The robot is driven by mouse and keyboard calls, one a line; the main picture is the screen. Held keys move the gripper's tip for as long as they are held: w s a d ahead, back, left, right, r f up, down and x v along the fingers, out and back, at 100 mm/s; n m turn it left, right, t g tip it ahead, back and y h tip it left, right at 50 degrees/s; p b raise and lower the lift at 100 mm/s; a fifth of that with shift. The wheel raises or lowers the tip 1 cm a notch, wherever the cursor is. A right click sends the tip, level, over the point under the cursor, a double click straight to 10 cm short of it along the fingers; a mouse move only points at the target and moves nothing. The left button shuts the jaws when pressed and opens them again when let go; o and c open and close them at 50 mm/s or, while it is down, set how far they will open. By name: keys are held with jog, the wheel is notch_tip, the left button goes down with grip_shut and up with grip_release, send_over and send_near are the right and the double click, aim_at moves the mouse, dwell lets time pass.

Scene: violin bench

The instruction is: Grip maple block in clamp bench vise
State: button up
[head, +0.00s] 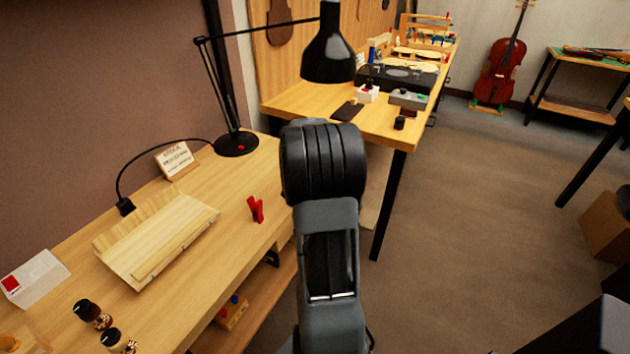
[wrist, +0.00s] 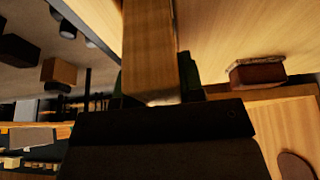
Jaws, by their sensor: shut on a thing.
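In the wrist view a long pale wooden bar, which looks like the maple block (wrist: 151,45), runs down from the top edge. Its near end meets a wide dark plate with a small round hole; I cannot tell whether this plate is part of my gripper or of the vise. Dark green edges of my gripper (wrist: 157,78) show on both sides of the bar, and it is shut on it. In the head view my arm hides the gripper and the block. I cannot make out the bench vise for certain in either view.
The near bench (head: 240,200) bears a black lamp (head: 235,144), a wooden tray (head: 158,238), a red clamp-like thing (head: 256,209) and small bottles (head: 92,314). The far bench (head: 330,110) holds several tools. A brown block (wrist: 257,73) shows in the wrist view.

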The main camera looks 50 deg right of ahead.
jog(key=shift+f+b, duration=0.75)
jog(key=shift+f, duration=0.2)
jog(key=shift+r, duration=0.2)
jog(key=shift+r+p, duration=1.75)
jog(key=shift+r, duration=0.85)
jog(key=shift+b, duration=0.5)
dwell(0.3)
jog(key=shift+f+b, duration=2.45)
jog(key=shift+f, duration=0.3)
jog(key=o, duration=1.1)
